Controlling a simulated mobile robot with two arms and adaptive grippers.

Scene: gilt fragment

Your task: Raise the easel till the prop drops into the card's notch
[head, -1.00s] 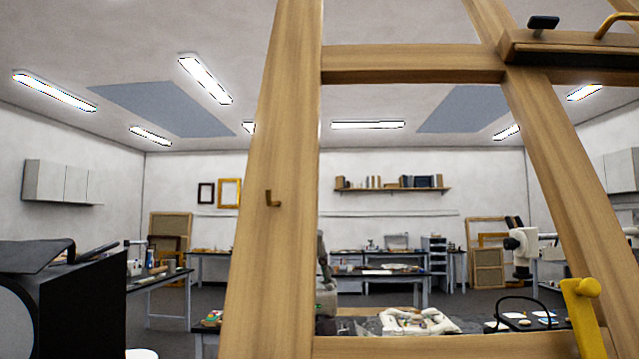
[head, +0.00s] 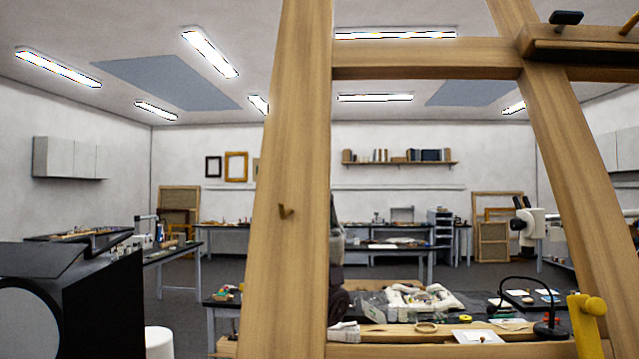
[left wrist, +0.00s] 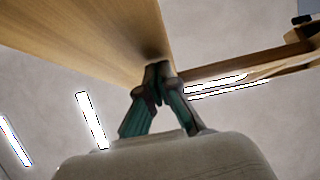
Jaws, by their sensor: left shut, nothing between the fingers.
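The wooden easel (head: 290,180) fills the right half of the head view, with a thick left leg, a slanting right leg (head: 570,150) and crossbars. A small brass hook sits on its left leg. A yellow piece with a round knob (head: 588,312) is at the lower right; I cannot tell if it is the prop. I cannot make out the card's notch. In the left wrist view my left gripper (left wrist: 160,70) is shut and empty, its tips close against the easel's wood (left wrist: 105,30); contact is unclear. My right gripper is not in view.
A black box-like object (head: 75,300) stands at the lower left, beside a white round stool (head: 159,342). Grey floor is open behind these.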

